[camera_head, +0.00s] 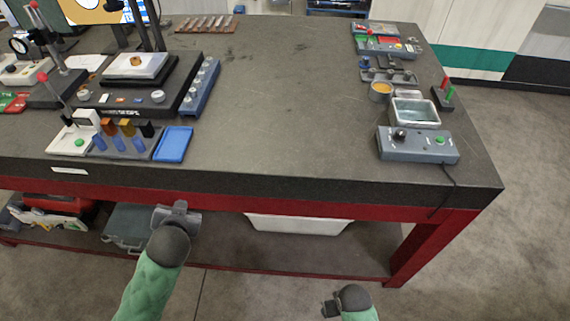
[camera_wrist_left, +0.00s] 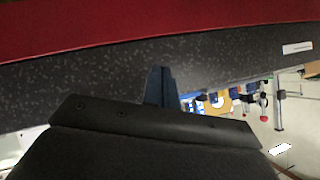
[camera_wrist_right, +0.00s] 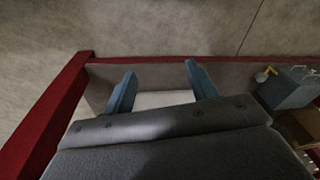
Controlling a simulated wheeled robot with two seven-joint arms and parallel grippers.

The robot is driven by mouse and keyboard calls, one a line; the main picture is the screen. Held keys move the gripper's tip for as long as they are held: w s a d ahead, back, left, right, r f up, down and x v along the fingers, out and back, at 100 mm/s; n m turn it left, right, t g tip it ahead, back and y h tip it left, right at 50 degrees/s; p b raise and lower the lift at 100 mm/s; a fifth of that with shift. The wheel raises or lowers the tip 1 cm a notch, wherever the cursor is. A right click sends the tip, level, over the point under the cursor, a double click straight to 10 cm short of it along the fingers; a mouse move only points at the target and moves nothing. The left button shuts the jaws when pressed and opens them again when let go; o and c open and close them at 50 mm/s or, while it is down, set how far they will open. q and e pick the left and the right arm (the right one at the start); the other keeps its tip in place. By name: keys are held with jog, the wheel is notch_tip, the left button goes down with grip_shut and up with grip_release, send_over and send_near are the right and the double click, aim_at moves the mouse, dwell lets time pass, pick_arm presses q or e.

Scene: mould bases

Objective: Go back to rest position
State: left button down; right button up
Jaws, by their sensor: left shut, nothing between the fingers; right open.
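My left gripper (camera_head: 176,210) is in front of the workbench's near edge, in the left half of the head view. In the left wrist view its fingers (camera_wrist_left: 160,87) are together with nothing between them, and the dark bench edge lies beyond them. My right gripper (camera_head: 330,309) is low at the bottom of the head view, in front of the bench and apart from it. In the right wrist view its two blue fingers (camera_wrist_right: 160,85) stand apart and empty.
The workbench (camera_head: 280,120) has a clear middle. Devices, bottles and a blue tray (camera_head: 173,144) stand at left. A grey control box (camera_head: 418,146) and a water basin (camera_head: 415,112) stand at right. A white bin (camera_head: 298,224) sits on the lower shelf.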

pick_arm(q)
jog(key=s+d+f+g+h, duration=0.1)
jog(key=s+d+f+g, duration=0.1)
jog(key=s+f+g, duration=0.3)
jog(key=s+d+f+h+b, duration=0.1)
jog(key=s+d+f, duration=0.1)
jog(key=s, duration=0.5)
jog(key=s+d+f+g+h, duration=0.1)
jog(key=s+d+f+g, duration=0.2)
jog(key=s+f, duration=0.15)
jog(key=s+d+f+b, duration=0.2)
jog(key=f+b, duration=0.2)
jog(key=f, duration=0.1)
jog(key=s+d+f+g+h+b, duration=0.1)
jog(key=s+d+f+b, duration=0.1)
jog(key=f+b, duration=0.3)
jog(key=shift+s+d+f+n+g, duration=0.2)
jog(key=shift+s+d+n+g, duration=0.05)
jog(key=shift+d+n+g, duration=0.1)
pick_arm(e)
notch_tip(320, 180, up, 8)
jog(key=s, duration=0.2)
jog(key=shift+d, duration=0.1)
